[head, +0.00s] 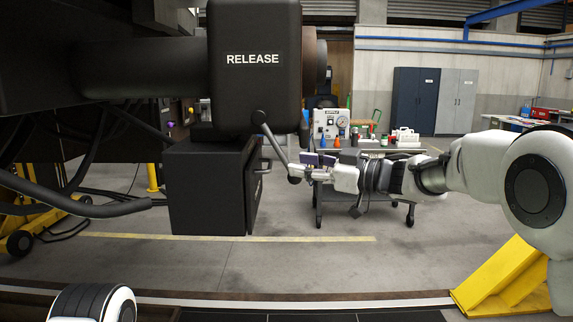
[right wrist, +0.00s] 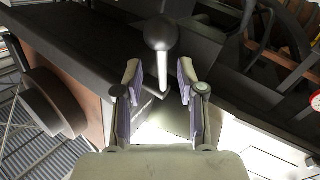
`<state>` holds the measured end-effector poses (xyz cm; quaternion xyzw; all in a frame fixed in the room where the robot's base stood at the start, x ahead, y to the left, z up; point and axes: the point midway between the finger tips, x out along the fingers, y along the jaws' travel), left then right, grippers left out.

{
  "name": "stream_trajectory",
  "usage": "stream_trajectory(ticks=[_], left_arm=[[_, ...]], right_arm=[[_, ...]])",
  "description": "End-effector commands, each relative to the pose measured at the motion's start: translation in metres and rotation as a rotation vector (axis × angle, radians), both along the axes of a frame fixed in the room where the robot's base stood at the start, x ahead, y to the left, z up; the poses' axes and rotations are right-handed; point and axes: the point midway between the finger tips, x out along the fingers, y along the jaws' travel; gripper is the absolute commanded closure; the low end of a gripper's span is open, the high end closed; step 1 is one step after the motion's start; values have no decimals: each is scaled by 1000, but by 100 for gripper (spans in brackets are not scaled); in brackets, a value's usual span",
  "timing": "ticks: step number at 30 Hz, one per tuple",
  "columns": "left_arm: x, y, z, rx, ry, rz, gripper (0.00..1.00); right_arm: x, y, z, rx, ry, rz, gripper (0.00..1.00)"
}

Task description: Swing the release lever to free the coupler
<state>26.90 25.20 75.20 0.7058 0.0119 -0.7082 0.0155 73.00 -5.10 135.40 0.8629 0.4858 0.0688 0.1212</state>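The black coupler housing (head: 255,80) carries the word RELEASE and hangs at the upper middle of the head view. The release lever (head: 272,143) is a grey rod with a dark ball at its upper end, slanting down and right from the housing. My right gripper (head: 304,166) is at the rod's lower part, coming in from the right. In the right wrist view the lever's dark ball (right wrist: 161,33) and pale rod lie in line with the gap between the fingers (right wrist: 160,75). The fingers are apart on both sides; no contact shows. My left gripper is out of view.
A black box (head: 208,190) with a handle hangs below the housing, close to the gripper. Dark hoses (head: 80,205) hang at left. A cart (head: 365,165) with bottles and a gauge panel stands behind. A yellow stand (head: 505,280) is at lower right. The middle floor is clear.

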Motion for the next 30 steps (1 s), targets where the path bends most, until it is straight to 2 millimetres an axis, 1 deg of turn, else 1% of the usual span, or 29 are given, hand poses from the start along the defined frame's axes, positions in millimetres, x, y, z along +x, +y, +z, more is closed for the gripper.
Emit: stream_trajectory(ticks=[1,3,6,9,15,16,17,18,19,26,30], left_arm=[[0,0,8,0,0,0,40],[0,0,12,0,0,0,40],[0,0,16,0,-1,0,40],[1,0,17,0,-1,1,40],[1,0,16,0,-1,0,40],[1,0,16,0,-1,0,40],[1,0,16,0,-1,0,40],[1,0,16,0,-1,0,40],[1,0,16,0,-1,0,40],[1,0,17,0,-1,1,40],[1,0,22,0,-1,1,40]], right_arm=[[6,10,3,-3,0,1,61],[12,22,3,-2,0,3,61],[20,34,2,-2,0,2,61],[24,39,1,0,0,0,61],[25,40,-1,1,1,-1,61],[24,40,-1,1,1,-1,64],[24,40,-1,1,1,-1,75],[24,40,-1,1,1,-1,89],[24,40,-1,1,1,-1,100],[24,40,0,0,0,-1,100],[23,38,3,-12,-1,-1,100]])
